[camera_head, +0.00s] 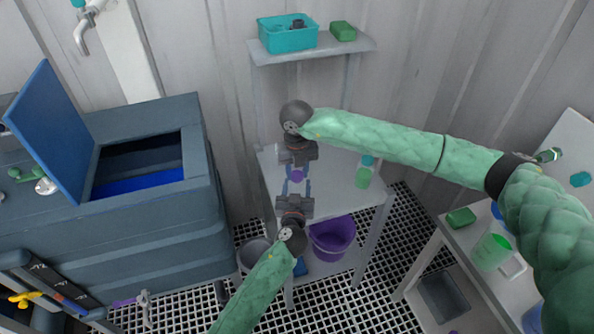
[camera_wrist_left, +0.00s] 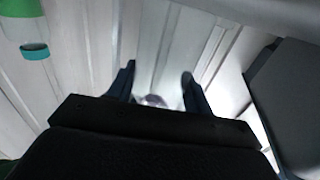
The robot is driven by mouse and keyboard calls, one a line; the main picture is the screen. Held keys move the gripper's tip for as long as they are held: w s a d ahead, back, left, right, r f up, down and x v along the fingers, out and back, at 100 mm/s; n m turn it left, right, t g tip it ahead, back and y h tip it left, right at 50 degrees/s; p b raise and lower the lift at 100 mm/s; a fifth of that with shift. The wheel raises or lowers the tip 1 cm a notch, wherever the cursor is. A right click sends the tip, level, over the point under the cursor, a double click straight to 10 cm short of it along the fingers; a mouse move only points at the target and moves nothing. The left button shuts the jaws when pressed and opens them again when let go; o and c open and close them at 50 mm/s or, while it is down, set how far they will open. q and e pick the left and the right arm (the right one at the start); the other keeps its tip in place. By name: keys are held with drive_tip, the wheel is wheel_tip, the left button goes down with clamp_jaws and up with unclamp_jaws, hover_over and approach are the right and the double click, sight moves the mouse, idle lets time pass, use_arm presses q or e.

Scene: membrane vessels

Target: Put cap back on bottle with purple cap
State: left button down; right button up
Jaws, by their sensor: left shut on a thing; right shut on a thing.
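The purple cap (camera_head: 296,175) shows between the facing fingertips of my two grippers, above the shelf stand. My left gripper (camera_head: 294,190) reaches up from below in the head view and is shut on what seems to be the bottle, mostly hidden. My right gripper (camera_head: 298,165) points down from above, its fingers shut at the purple cap. In the left wrist view, a pale purplish thing (camera_wrist_left: 152,100) shows low between my left fingers (camera_wrist_left: 158,88). I cannot tell whether cap and bottle touch.
A green bottle with teal cap (camera_head: 364,172) stands on the shelf (camera_head: 335,190), right of the grippers. A teal bin (camera_head: 288,38) and green block (camera_head: 343,31) are on the upper shelf. A purple bucket (camera_head: 332,238) is below. A dark tank (camera_head: 150,220) stands left.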

drive_tip(key=m, duration=1)
drive_tip(key=shift+a, duration=0.1)
drive_tip(key=m, duration=0.5)
drive_tip(key=shift+m, duration=0.4)
use_arm(q)
drive_tip(key=shift+d, duration=0.1)
use_arm(e)
drive_tip(key=m, duration=0.5)
drive_tip(key=o, duration=1)
drive_tip(key=shift+o, duration=0.2)
wheel_tip(320, 180, up, 12)
